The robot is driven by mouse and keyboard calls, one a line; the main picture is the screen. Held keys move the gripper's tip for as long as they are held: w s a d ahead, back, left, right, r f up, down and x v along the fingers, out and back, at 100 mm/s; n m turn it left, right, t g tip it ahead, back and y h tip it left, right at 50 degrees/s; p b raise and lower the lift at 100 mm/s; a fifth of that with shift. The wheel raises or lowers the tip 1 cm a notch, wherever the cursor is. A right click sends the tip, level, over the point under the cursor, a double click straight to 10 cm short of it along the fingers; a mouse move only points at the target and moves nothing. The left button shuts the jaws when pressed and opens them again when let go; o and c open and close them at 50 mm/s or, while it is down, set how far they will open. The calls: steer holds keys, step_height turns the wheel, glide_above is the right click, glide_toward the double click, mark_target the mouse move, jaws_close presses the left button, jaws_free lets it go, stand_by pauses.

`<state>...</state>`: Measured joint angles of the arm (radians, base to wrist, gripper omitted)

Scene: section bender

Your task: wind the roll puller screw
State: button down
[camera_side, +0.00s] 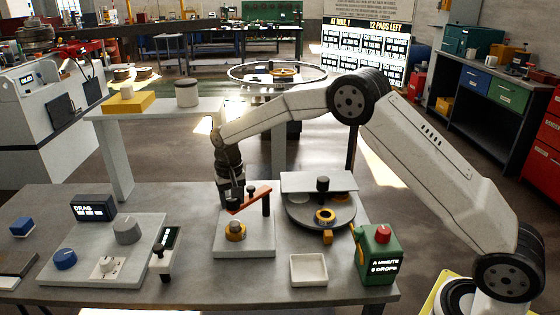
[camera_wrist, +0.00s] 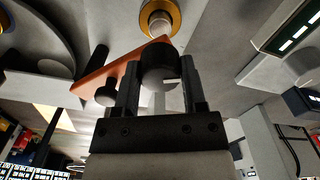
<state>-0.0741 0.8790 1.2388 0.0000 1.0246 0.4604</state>
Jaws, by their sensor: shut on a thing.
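The puller screw's orange crank bar (camera_side: 250,199) stands above a pale base plate (camera_side: 244,246), and it also shows in the wrist view (camera_wrist: 120,68). My gripper (camera_side: 232,197) is above the bar's left end. In the wrist view its fingers (camera_wrist: 158,88) are shut on a round black knob (camera_wrist: 158,62) at one end of the bar. A dark post (camera_side: 266,205) is at the bar's right end. A brass-coloured roll (camera_side: 235,231) sits on the plate below my gripper; its ring (camera_wrist: 160,18) shows in the wrist view. The screw's thread cannot be made out.
A round dark turntable (camera_side: 300,214) stands close on the right, under a grey plate (camera_side: 318,182). A white tray (camera_side: 309,270) and a green oil can (camera_side: 378,254) are at the front right. A control panel (camera_side: 90,262) with knobs fills the left.

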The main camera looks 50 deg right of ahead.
steer(key=shift+r+m, duration=0.1)
steer(key=shift+m, duration=1.6)
steer(key=shift+c, duration=0.7)
jaws_free()
steer(key=shift+r, duration=3.9)
